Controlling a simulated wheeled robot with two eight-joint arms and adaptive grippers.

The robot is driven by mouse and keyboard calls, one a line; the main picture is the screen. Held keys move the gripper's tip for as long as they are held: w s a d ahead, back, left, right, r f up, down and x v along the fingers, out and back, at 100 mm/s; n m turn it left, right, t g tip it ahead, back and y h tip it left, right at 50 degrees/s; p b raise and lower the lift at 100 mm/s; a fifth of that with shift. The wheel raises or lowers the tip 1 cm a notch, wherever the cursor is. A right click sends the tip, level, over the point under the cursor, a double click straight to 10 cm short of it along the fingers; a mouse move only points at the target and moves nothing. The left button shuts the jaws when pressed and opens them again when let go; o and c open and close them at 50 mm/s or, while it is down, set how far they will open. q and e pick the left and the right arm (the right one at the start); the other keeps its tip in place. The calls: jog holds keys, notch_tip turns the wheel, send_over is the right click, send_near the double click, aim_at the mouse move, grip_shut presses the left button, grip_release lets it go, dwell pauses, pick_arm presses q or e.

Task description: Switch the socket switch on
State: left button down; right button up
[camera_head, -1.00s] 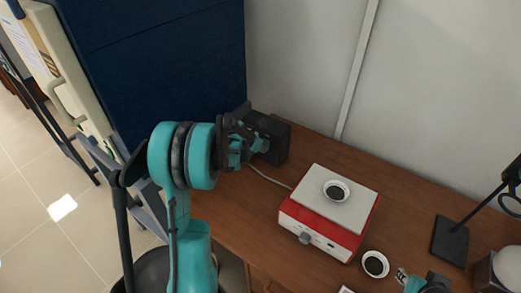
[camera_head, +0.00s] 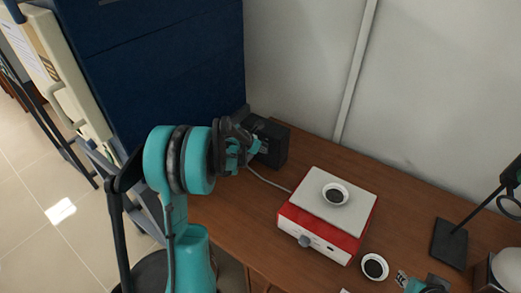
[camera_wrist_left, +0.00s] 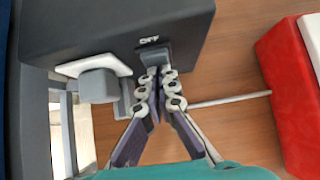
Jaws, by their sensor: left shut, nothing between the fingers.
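The black socket box (camera_head: 272,140) stands at the back left of the table against the blue cabinet. In the left wrist view, the box (camera_wrist_left: 95,25) carries an "OFF" label above a small dark switch (camera_wrist_left: 155,54). A grey-white plug (camera_wrist_left: 97,84) sits on the same face to the left. My left gripper (camera_wrist_left: 158,76) is shut and empty, its fingertips at the lower edge of the switch; I cannot tell whether they touch. It also shows in the head view (camera_head: 255,147), at the box's front. Part of my right gripper (camera_head: 402,278) shows at the bottom edge.
A red and white heating plate (camera_head: 325,215) with a small dish (camera_head: 335,193) on top stands right of the box. A cable (camera_head: 268,180) runs between them. Another dish (camera_head: 375,267) and a black stand (camera_head: 450,243) are further right.

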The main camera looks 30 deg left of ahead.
pick_arm(q)
jog(key=v, duration=1.2)
jog(key=s+f+p, duration=0.2)
jog(key=s, duration=0.1)
jog(key=shift+s+a+f+p, duration=0.15)
jog(key=shift+s+f+p, duration=0.05)
jog(key=shift+f+p, duration=0.15)
jog(key=shift+w+f, duration=0.1)
